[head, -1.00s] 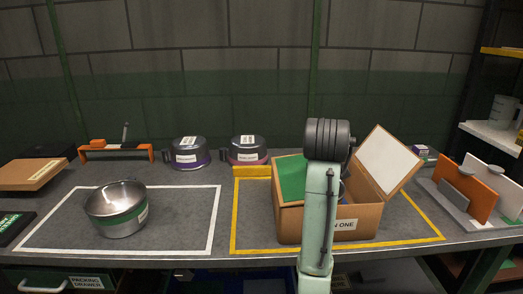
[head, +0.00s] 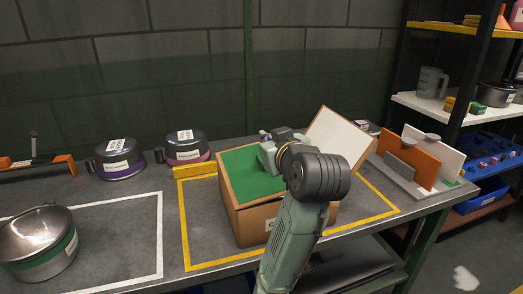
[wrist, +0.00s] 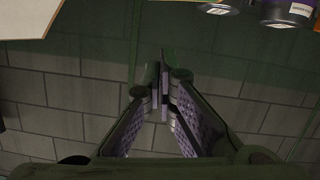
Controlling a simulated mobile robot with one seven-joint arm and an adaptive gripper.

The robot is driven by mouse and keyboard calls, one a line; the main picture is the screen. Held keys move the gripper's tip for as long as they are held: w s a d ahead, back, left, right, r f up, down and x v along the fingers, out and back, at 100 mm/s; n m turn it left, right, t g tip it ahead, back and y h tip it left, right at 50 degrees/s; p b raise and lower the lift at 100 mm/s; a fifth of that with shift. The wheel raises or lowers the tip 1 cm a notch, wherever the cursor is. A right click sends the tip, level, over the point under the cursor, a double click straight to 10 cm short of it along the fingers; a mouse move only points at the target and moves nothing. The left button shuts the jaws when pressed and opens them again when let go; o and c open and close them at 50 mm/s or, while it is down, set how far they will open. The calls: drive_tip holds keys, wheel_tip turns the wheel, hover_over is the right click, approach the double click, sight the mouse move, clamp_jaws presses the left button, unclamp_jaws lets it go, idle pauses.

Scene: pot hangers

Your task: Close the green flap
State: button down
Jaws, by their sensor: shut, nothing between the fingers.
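The green flap (head: 250,172) is on the left part of the cardboard box (head: 256,222). In the head view it looks roughly level with the box's top; its right part is hidden behind my arm. The white-faced flap (head: 338,139) on the box's right stands up, tilted outward. It also seems to show at the top left of the wrist view (wrist: 28,14). My gripper (wrist: 163,84) is shut and empty, its fingers together in front of the wall. In the head view my wrist is over the box and its fingertips cannot be made out.
A yellow outline (head: 187,243) surrounds the box. Two dark lidded pots (head: 119,160) (head: 187,148) stand behind on the left, near a yellow block (head: 195,170). A steel pot (head: 38,242) stands at the far left. A rack with orange and white boards (head: 415,158) is on the right.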

sight(248, 167)
drive_tip(key=x, duration=0.4)
drive_tip(key=shift+r+p, duration=0.2)
drive_tip(key=shift+p, duration=0.2)
drive_tip(key=f, duration=0.1)
drive_tip(key=w+f, duration=0.1)
drive_tip(key=f, duration=0.1)
drive_tip(key=shift+d+f+p, duration=0.1)
drive_tip(key=shift+p, duration=0.2)
drive_tip(key=shift+f, duration=0.6)
drive_tip(key=shift+d+f, duration=0.1)
drive_tip(key=shift+w+d+f+b, duration=0.15)
drive_tip(key=shift+d+f+b, duration=0.3)
drive_tip(key=shift+f, duration=0.45)
drive_tip(key=shift+r, duration=0.1)
